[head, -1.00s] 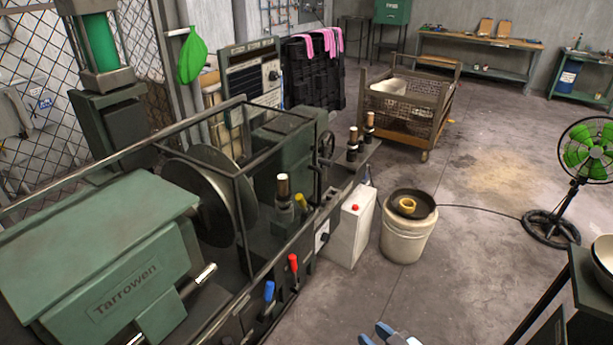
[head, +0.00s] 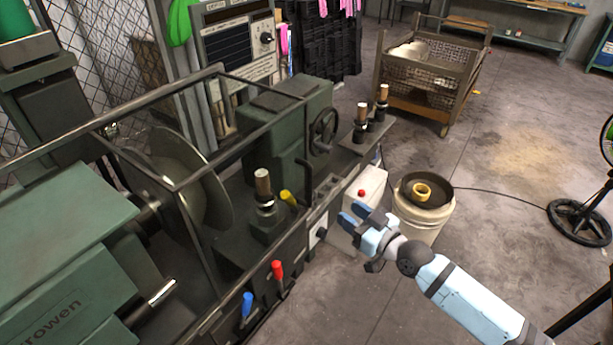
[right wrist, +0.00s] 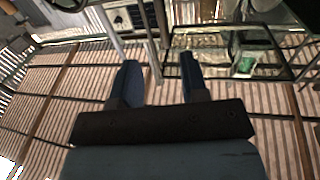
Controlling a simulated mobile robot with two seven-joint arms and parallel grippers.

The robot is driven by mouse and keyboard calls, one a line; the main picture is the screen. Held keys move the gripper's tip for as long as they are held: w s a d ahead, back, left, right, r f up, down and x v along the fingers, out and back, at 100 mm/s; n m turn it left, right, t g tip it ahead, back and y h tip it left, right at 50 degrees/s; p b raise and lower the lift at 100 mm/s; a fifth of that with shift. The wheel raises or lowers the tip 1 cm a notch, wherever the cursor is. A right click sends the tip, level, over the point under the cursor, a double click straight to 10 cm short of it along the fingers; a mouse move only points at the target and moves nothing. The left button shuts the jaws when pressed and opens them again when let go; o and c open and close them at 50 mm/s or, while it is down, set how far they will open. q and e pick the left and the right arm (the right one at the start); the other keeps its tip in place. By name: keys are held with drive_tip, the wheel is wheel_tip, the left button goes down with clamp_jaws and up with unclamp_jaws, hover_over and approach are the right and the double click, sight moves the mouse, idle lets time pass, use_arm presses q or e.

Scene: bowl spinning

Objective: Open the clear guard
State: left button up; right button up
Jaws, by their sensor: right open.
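The guard (head: 178,187) is a dark box-shaped frame over the lathe's large metal disc (head: 206,190); its clear panels are hard to make out. It stands over the disc and the green headstock side. My right gripper (head: 353,215) is open and empty, in front of the lathe and to the right of the guard, apart from it. Its two blue fingers show spread in the right wrist view (right wrist: 160,65), with nothing between them. My left gripper is not in view.
The lathe's front has a red lever (head: 277,269), a blue lever (head: 247,304) and a yellow-handled lever (head: 288,198). A white box with a red button (head: 362,193) and a bucket (head: 428,228) stand behind my right gripper. Open floor lies to the right.

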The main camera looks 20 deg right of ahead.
drive_tip(key=p+x, duration=0.1)
drive_tip(key=x, duration=1.3)
drive_tip(key=shift+s+r, duration=0.1)
drive_tip(key=shift+r, duration=0.05)
drive_tip(key=shift+c, duration=0.3)
clamp_jaws()
